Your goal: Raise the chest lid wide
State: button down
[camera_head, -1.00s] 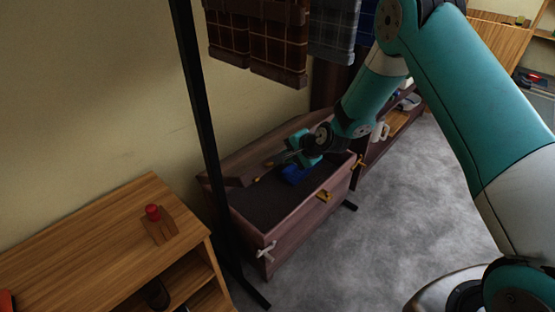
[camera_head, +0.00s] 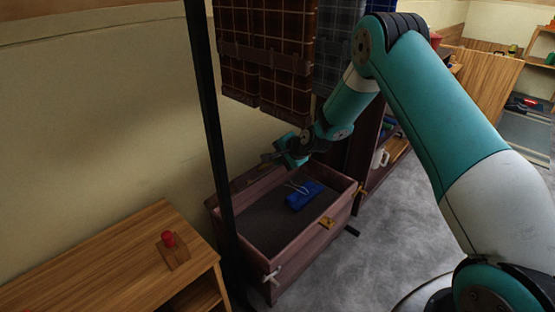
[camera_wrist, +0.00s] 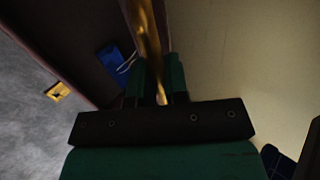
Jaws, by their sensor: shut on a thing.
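The wooden chest (camera_head: 310,243) stands open on the floor in the head view, its dark interior showing. Its lid (camera_head: 238,186) is raised along the back side near the wall and shows as a narrow brown strip, partly behind a black post. My gripper (camera_head: 272,157) is at the lid's upper edge. In the wrist view my gripper (camera_wrist: 159,85) is shut on a shiny golden-brown strip (camera_wrist: 147,38), which appears to be the lid's edge. A blue object (camera_head: 304,196) with a pale loop lies inside the chest. A yellow latch (camera_head: 327,222) is on the front.
The black post (camera_head: 212,130) stands close to the chest's left end. Checked cloths (camera_head: 268,60) hang above the chest. A wooden cabinet (camera_head: 105,255) with a red-knobbed block (camera_head: 172,248) is at left. A shelf with a white mug (camera_head: 381,158) is behind. Grey floor is clear at right.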

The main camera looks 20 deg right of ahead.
jog(key=shift+a, duration=0.2)
jog(key=c, duration=1.3)
grip_release()
jog(key=shift+o, duration=0.8)
jog(key=shift+d, duration=0.15)
jog(key=p+v, duration=0.1)
jog(key=v, duration=1.6)
jog(key=shift+s, duration=0.15)
jog(key=shift+d+r, duration=0.1)
jog(key=shift+d, duration=0.05)
